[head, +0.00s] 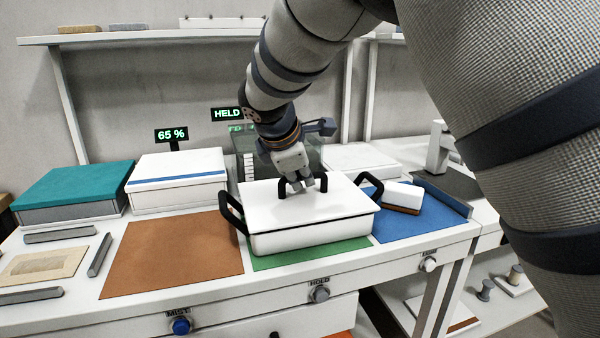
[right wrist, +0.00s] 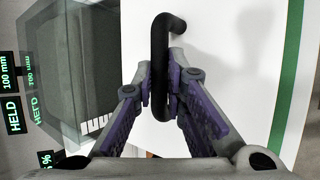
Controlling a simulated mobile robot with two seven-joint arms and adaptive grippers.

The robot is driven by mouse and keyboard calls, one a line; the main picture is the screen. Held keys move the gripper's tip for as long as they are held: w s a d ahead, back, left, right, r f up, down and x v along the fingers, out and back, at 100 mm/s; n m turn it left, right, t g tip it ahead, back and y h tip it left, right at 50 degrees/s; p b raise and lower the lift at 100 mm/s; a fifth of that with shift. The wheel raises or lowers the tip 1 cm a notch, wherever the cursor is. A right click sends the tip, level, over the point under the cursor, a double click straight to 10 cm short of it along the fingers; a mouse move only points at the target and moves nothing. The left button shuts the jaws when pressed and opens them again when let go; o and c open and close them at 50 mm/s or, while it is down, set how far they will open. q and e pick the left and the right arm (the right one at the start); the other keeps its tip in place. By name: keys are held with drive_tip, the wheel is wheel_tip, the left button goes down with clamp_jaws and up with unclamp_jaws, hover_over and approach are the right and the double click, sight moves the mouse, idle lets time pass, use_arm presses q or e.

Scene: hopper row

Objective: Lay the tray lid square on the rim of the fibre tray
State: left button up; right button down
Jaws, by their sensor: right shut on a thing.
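The white tray lid (head: 330,205) with a black loop handle (head: 284,187) lies over the white fibre tray (head: 310,238). The tray has a black side handle at each end and stands on a green mat (head: 275,262). The lid's edges look in line with the tray's; I cannot tell whether it touches the rim all round. My right gripper (head: 303,186) is shut on the lid handle from above. In the right wrist view its fingers (right wrist: 161,90) pinch the black handle (right wrist: 162,60) over the white lid (right wrist: 225,70). My left gripper is not in view.
A brown mat (head: 170,255) lies left of the tray, a blue mat (head: 415,215) right, with a white-and-brown block (head: 402,197). Behind stand a white box (head: 178,178), a teal-topped box (head: 70,188) and a clear grey container (right wrist: 75,60). Displays read "65 %" and "HELD".

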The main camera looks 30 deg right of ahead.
drive_tip(key=shift+f, duration=0.35)
drive_tip(key=c, duration=1.5)
unclamp_jaws()
drive_tip(key=shift+c, duration=0.2)
drive_tip(key=v, duration=1.2)
drive_tip(key=shift+r, duration=0.3)
